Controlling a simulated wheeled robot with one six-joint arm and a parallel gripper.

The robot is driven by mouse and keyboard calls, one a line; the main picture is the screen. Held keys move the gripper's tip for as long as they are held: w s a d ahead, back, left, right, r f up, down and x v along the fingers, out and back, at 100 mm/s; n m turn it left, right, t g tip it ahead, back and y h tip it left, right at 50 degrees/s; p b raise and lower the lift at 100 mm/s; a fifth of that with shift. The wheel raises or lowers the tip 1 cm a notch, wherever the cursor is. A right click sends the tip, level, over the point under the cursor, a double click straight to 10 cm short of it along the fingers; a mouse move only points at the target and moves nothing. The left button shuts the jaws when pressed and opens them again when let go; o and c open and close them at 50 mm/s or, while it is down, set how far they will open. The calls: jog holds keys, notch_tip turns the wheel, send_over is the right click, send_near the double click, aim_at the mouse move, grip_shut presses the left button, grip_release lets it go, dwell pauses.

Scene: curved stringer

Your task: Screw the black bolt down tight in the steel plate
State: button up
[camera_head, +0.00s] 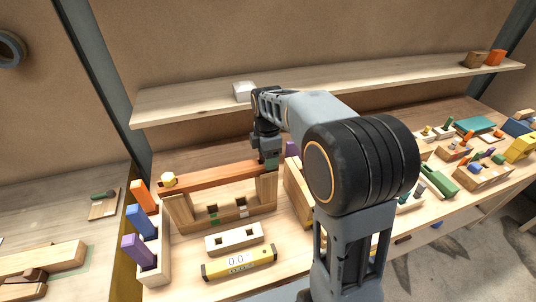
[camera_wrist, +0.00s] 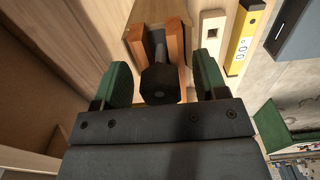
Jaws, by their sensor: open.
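The black bolt (camera_wrist: 160,84) shows in the wrist view with its dark, faceted head facing the camera and its grey shank running away between two reddish-brown strips. My gripper (camera_wrist: 162,66) is open, with one green finger on each side of the bolt head and a gap on both sides. In the head view my gripper (camera_head: 269,160) is at the right end of a reddish-brown beam (camera_head: 215,177). The bolt is hidden there. I cannot make out the steel plate in either view, nor how deep the bolt sits.
The beam rests on a wooden stand (camera_head: 232,210). A rack with orange, blue and purple handles (camera_head: 152,268) stands left. A slotted wooden block (camera_head: 234,238) and a yellow level (camera_head: 240,262) lie in front. A shelf (camera_head: 190,100) runs behind. Several fixtures crowd the right.

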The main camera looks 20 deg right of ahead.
jog(key=c, duration=1.1)
jog(key=m, duration=0.4)
jog(key=shift+s+f+m, duration=0.1)
jog(key=shift+s+m, duration=0.05)
jog(key=shift+m, duration=0.15)
jog(key=m, duration=0.3)
jog(key=shift+s+f, duration=0.15)
jog(key=shift+f, duration=0.15)
